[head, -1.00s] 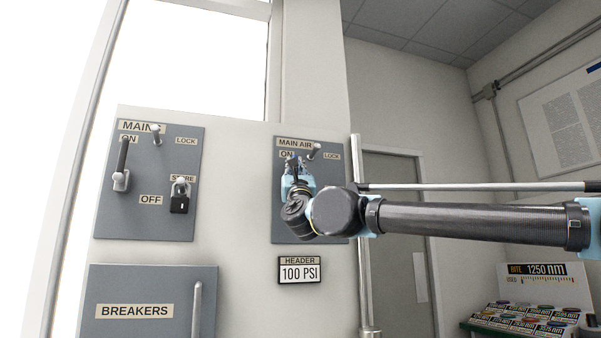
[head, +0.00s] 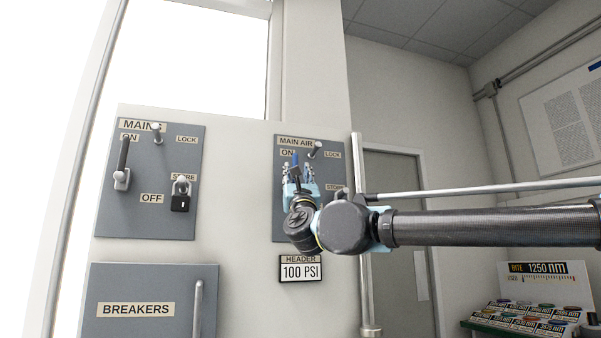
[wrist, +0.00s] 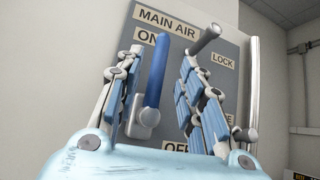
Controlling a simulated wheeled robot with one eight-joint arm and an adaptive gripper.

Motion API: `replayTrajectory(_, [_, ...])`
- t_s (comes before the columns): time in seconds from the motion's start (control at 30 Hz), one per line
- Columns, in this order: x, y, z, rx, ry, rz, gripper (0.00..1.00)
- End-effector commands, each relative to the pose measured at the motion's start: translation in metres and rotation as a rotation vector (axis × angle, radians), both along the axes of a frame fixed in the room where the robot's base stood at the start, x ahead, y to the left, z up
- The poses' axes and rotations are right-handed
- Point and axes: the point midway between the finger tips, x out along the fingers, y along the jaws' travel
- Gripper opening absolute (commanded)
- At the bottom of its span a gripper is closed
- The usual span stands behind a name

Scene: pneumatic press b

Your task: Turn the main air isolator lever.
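The main air isolator lever (head: 295,158) is a blue handle on the grey MAIN AIR panel (head: 340,172). In the wrist view the lever (wrist: 157,70) stands nearly upright, its top beside the ON label, with its metal pivot (wrist: 147,117) below. My gripper (head: 299,170) is in front of the panel. In the wrist view my gripper (wrist: 161,58) is open, its two segmented fingers on either side of the lever. The lever appears nearer the left finger; a gap shows to the right finger. Whether the left finger touches it cannot be told. The OFF label (wrist: 174,147) is partly hidden.
A metal peg (head: 315,149) sticks out at the panel's upper right, near the LOCK label. A vertical pipe (head: 366,290) runs just right of the panel. The MAINS panel (head: 112,215) with its lever and padlock (head: 180,200) is at left. The pressure display (head: 300,270) hangs below.

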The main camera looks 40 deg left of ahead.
Motion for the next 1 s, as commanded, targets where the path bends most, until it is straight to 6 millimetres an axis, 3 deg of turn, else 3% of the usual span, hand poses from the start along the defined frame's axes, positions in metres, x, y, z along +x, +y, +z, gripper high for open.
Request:
replayTrajectory(0.2, [-0.019, -0.022, -0.029, 0.001, -0.001, 0.001, 0.36])
replayTrajectory(0.4, [-0.029, -0.034, -0.045, 0.0, 0.0, 0.0, 0.36])
replayTrajectory(1.0, [-0.032, -0.037, -0.05, 0.0, 0.001, -0.001, 0.36])
